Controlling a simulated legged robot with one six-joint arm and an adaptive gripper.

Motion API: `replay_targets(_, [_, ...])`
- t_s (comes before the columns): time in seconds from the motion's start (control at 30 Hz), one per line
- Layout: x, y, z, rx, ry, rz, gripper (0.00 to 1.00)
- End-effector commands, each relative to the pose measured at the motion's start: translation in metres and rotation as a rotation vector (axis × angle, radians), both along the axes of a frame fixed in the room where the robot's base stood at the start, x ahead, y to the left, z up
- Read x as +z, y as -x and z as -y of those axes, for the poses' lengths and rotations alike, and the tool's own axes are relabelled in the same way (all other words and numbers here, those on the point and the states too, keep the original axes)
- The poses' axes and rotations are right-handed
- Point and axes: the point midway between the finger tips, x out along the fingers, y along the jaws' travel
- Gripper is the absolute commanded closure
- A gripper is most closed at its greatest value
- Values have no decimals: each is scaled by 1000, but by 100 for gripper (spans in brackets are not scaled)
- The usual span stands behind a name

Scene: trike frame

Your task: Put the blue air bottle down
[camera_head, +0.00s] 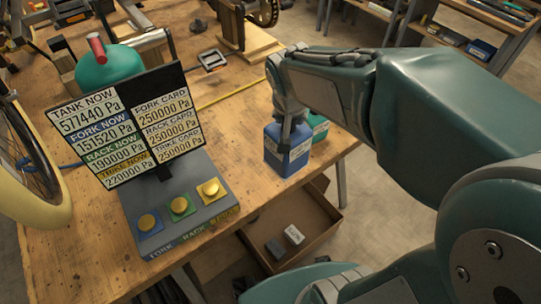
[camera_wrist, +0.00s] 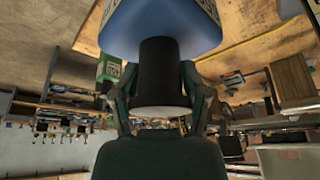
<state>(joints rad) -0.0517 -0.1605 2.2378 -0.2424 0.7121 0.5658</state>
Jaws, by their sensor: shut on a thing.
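The blue air bottle (camera_head: 288,154) is upright at the right edge of the wooden workbench, with a label on its side. My gripper (camera_head: 287,118) comes down on it from above and is shut on its neck. In the wrist view the blue body (camera_wrist: 160,22) fills the top, and its black neck sits between the two fingers of my gripper (camera_wrist: 158,92). The bottle's base is at or very near the bench top; I cannot tell whether it touches.
A green bottle (camera_head: 320,129) stands close behind and right of the blue one. A pressure display (camera_head: 125,125) with a button box (camera_head: 180,208) is to the left. An open drawer (camera_head: 303,222) is below the bench edge. A yellow strip (camera_head: 232,94) lies behind.

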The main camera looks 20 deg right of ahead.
Motion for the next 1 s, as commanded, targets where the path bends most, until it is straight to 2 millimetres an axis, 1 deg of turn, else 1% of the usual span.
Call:
replay_targets(0.03, [0,6,10,-20,-1,3,100])
replay_targets(0.1, [-1,10,18,-33,-3,2,100])
replay_targets(0.17, [-3,11,22,-39,-3,1,100])
replay_targets(0.23, [-6,5,22,-40,-4,1,100])
replay_targets(0.67, [-41,-70,2,-35,1,-1,100])
replay_targets(0.73, [-48,-81,0,-37,1,-2,100])
replay_targets(0.9, [-77,-103,-3,-37,0,-2,100])
replay_targets(1.0, [-89,-113,-5,-37,0,-1,100])
